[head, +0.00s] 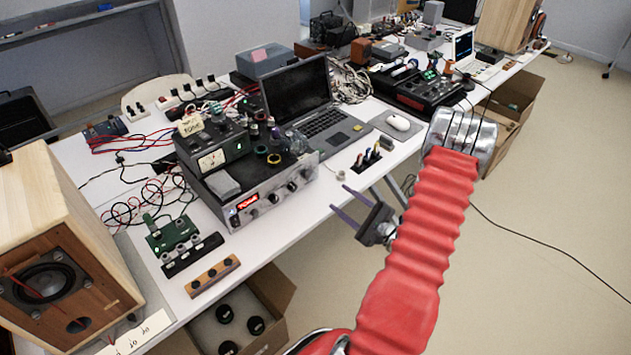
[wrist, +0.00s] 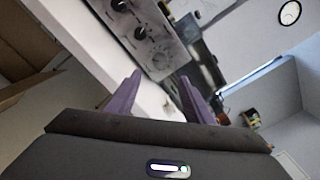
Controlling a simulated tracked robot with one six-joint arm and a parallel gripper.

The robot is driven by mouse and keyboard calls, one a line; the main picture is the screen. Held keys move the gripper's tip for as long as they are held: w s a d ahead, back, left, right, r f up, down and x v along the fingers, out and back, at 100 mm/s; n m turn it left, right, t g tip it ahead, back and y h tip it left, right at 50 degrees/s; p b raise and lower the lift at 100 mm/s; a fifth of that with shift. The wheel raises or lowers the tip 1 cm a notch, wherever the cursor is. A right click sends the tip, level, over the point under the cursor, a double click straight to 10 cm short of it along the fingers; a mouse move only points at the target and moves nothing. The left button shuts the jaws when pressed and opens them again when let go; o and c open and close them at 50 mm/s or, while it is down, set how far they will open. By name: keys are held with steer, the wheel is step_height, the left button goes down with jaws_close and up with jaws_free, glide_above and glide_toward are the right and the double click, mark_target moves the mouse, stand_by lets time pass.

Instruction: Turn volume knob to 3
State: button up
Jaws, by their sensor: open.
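A grey amplifier (head: 235,214) with a red lit display (head: 248,200) stands near the table's front edge in the head view. Several dark knobs (head: 273,198) line its front panel; I cannot tell which is the volume knob or read its setting. The panel (wrist: 165,52) also shows tilted in the wrist view, with two dark knobs, one of them (wrist: 141,32) above the fingers. My gripper (head: 339,198) has purple fingers, open and empty, in front of the table edge and right of the amplifier, apart from it. Its fingers (wrist: 158,84) also show in the wrist view.
An open laptop (head: 325,122) and a white mouse (head: 398,122) lie behind. A metered box (head: 212,160) and jars top the amplifier. A wooden speaker (head: 50,200) stands at left, a green board (head: 170,235) between. Cardboard boxes (head: 275,290) are under the table.

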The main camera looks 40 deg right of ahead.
mark_target(312, 178)
steer(key=w, duration=1.2)
steer(key=shift+w+a, duration=0.2)
steer(key=shift+w, duration=0.05)
steer(key=shift+c, duration=0.5)
steer(key=c, duration=0.9)
steer(key=shift+a, duration=0.2)
steer(key=shift+c, duration=0.2)
steer(key=shift+d+f, duration=0.1)
